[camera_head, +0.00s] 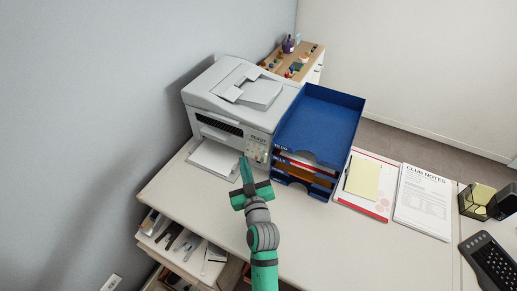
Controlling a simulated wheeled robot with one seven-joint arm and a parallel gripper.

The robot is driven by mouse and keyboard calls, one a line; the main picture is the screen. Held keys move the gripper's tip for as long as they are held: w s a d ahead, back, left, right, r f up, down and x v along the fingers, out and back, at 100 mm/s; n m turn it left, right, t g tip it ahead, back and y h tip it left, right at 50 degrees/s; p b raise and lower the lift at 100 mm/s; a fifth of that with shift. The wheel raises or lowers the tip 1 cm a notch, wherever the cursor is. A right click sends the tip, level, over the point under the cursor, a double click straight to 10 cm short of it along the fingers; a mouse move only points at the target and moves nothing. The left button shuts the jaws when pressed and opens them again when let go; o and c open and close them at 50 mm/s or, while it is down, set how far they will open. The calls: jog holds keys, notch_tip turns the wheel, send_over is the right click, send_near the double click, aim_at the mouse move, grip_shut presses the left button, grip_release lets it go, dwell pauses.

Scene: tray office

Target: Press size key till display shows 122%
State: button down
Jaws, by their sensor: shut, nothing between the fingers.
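A light grey printer (204,101) stands on the desk against the wall. Its control panel (257,149) is on the right of its front face, with small keys and a label or display above them. The writing there is too small to read surely, and I cannot make out a percentage or tell which key is the size key. My green and dark gripper (243,162) is shut and empty. Its tip is in front of the printer, just left of the panel in the picture. I cannot tell whether it touches anything.
A stack of blue trays (319,120) stands close to the printer's right side. A paper tray (214,160) juts from the printer's front. The desk front is clear.

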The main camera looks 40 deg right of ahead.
jog(key=w+d+f, duration=0.3)
jog(key=d, duration=0.4)
jog(key=shift+d+f, duration=0.25)
jog(key=shift+f, duration=0.05)
jog(key=shift+d+f, duration=0.1)
jog(key=shift+d, duration=0.05)
dwell(2.0)
jog(key=shift+w+d, duration=0.15)
jog(key=shift+w+d+f, duration=0.15)
jog(key=shift+d+f, duration=0.05)
jog(key=shift+d, duration=0.15)
dwell(0.8)
jog(key=shift+a, duration=0.15)
jog(key=shift+s+a+r, duration=0.3)
jog(key=shift+s+a, duration=0.05)
jog(key=shift+a, duration=0.2)
jog(key=shift+s+a+r, duration=0.3)
jog(key=shift+a+r, duration=0.05)
jog(key=shift+a, duration=0.35)
jog(key=shift+s+a+r, duration=0.3)
jog(key=shift+a, duration=0.35)
jog(key=shift+s+a+r, duration=0.3)
jog(key=shift+a+r, duration=0.05)
jog(key=shift+a, duration=0.35)
